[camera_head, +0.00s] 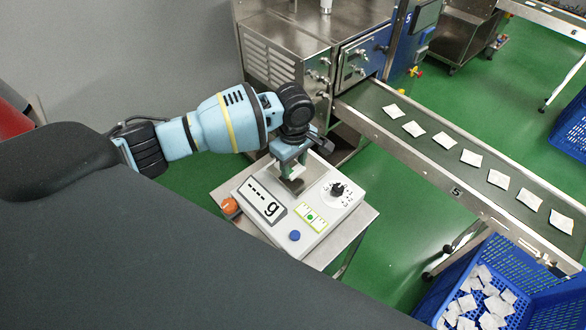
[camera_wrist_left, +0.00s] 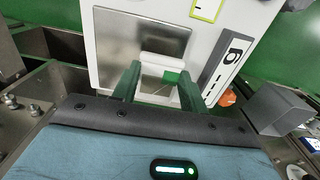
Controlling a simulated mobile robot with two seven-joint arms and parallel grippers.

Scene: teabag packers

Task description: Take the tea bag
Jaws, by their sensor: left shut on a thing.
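My left gripper (camera_head: 290,170) is over the steel plate of a white weighing scale (camera_head: 338,208). In the left wrist view, the two fingers of my left gripper (camera_wrist_left: 158,90) are shut on a white tea bag (camera_wrist_left: 160,72). The steel plate (camera_wrist_left: 125,45) is behind it. I cannot tell whether the bag touches the plate. The scale's display (camera_head: 265,201) shows dashes and "g". My right gripper is not in view.
A conveyor belt (camera_head: 447,155) with several white tea bags runs past on the right. A blue crate (camera_head: 540,292) at the lower right holds more bags. A steel machine (camera_head: 290,45) stands behind the scale. Green floor lies between scale and conveyor.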

